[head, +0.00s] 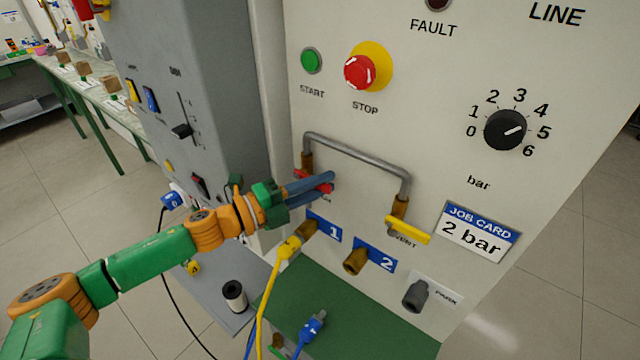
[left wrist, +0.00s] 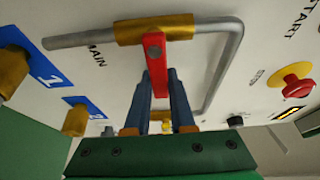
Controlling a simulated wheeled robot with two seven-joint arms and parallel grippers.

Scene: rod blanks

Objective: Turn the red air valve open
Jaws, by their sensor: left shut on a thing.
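The red air valve handle (head: 326,188) is on the left leg of the grey pipe on the white panel, above port 1. In the left wrist view the red handle (left wrist: 157,68) starts at a brass body (left wrist: 155,28) and points across the pipe. My left gripper (head: 325,186) is shut on the handle, its blue fingers on either side of it; the fingers (left wrist: 157,90) also show in the left wrist view. The fingers and the wrist hide part of the handle in the head view. My right gripper is not in view.
A yellow valve handle (head: 408,230) is on the pipe's right leg (head: 407,188). A yellow hose plug (head: 290,245) is at port 1; brass port 2 (head: 355,262) is empty. A blue hose plug (head: 313,325) lies on the green shelf. The red stop button (head: 359,72) is above.

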